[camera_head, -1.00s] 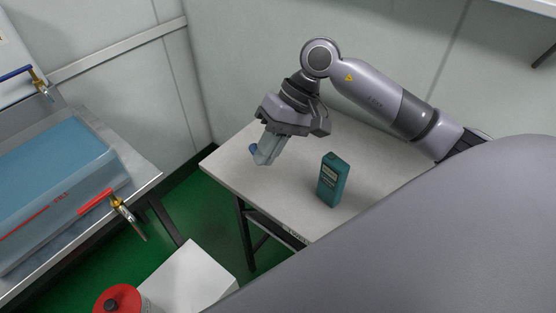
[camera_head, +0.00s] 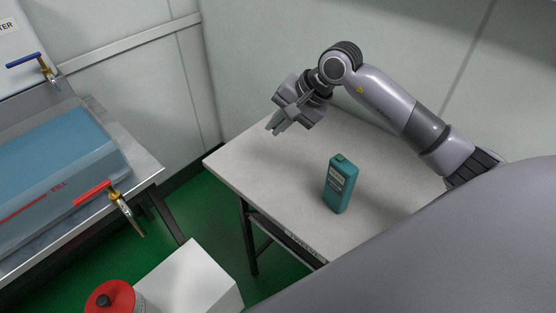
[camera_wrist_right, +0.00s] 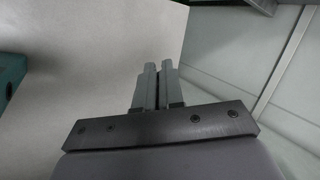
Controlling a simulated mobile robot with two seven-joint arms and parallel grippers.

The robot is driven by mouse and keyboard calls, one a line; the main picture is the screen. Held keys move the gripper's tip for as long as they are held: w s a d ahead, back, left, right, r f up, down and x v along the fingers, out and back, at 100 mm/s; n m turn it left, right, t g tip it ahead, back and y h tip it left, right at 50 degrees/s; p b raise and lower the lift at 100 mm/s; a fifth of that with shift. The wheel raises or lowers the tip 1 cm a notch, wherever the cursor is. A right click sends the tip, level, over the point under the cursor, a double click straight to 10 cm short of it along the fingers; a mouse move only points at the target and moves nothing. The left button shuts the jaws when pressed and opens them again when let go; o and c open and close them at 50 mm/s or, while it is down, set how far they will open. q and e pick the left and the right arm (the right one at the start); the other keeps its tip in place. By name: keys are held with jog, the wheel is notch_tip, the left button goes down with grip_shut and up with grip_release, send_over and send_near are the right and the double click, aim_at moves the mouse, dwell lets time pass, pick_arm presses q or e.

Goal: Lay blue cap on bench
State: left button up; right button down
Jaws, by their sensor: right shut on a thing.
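A teal handheld tester (camera_head: 341,186) stands upright on the pale bench (camera_head: 282,190), with a light label on its face. In the right wrist view a teal edge (camera_wrist_right: 12,77) shows at the left. My right gripper (camera_head: 275,129) is over the bench's far left part, beyond and to the left of the tester. Its fingers (camera_wrist_right: 158,70) are close together, with only a narrow gap. The blue cap does not show now; it is hidden at the fingers. I cannot tell the height over the bench. My left gripper is out of view.
A red-topped container (camera_head: 112,298) and white box (camera_head: 190,279) are below. Pale walls stand behind the bench.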

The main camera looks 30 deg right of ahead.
notch_tip(320, 180, down, 12)
jog(key=shift+r, duration=0.1)
dwell(0.4)
